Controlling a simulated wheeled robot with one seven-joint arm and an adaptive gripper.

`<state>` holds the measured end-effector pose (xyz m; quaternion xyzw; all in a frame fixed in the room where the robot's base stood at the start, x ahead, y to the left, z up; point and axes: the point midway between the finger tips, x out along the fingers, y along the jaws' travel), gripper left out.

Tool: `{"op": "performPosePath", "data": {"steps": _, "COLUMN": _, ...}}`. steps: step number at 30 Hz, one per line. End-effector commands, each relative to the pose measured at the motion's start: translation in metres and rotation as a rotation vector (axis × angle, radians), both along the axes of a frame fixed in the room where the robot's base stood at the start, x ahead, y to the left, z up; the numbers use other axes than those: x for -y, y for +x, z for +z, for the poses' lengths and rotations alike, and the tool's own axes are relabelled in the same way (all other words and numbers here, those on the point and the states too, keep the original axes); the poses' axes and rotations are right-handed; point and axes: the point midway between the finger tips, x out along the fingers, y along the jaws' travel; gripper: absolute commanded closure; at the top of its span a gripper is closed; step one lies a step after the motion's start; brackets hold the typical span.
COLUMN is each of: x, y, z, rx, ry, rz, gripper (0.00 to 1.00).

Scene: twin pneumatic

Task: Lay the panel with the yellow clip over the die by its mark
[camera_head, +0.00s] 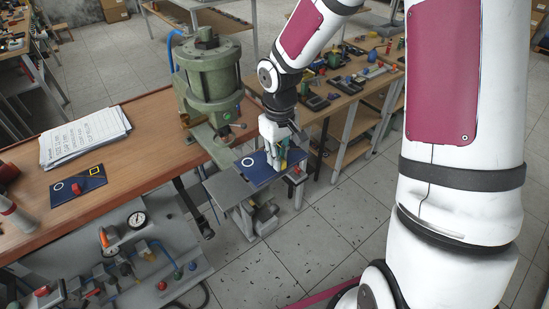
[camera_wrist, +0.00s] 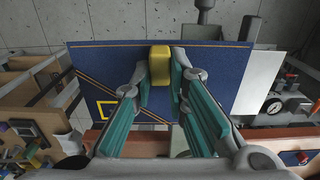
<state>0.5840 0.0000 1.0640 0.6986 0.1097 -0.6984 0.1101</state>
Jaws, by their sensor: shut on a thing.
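My gripper (camera_head: 281,153) is shut on the yellow clip of a dark blue panel (camera_head: 259,178), at the front of the green press. In the head view a white ring mark shows on the panel's left part. In the wrist view the gripper (camera_wrist: 160,88) has its teal-padded fingers around the yellow clip (camera_wrist: 160,65). That view also shows the panel (camera_wrist: 215,62) with a yellow square outline and orange lines. The panel lies over or just above the grey press bed (camera_head: 228,189); I cannot tell if they touch. I cannot make out the die.
The green press (camera_head: 208,75) stands just behind and left of the panel. A second blue panel (camera_head: 70,197) with a red clip lies on the wooden bench (camera_head: 150,135), near a stack of papers (camera_head: 85,135). A pneumatic board with a gauge (camera_head: 137,219) is in front.

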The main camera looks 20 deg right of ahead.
Motion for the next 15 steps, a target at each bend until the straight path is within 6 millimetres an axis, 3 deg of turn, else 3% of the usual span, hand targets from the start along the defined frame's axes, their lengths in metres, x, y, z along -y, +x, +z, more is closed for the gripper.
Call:
{"op": "performPosePath", "data": {"steps": 7, "x": 0.000, "y": -0.002, "z": 0.001, "rx": 0.001, "ry": 0.000, "rz": -0.002, "gripper": 1.00}}
{"op": "performPosePath", "data": {"steps": 15, "x": 0.000, "y": 0.000, "z": -0.022, "rx": -0.001, "ry": 0.000, "rz": -0.001, "gripper": 1.00}}
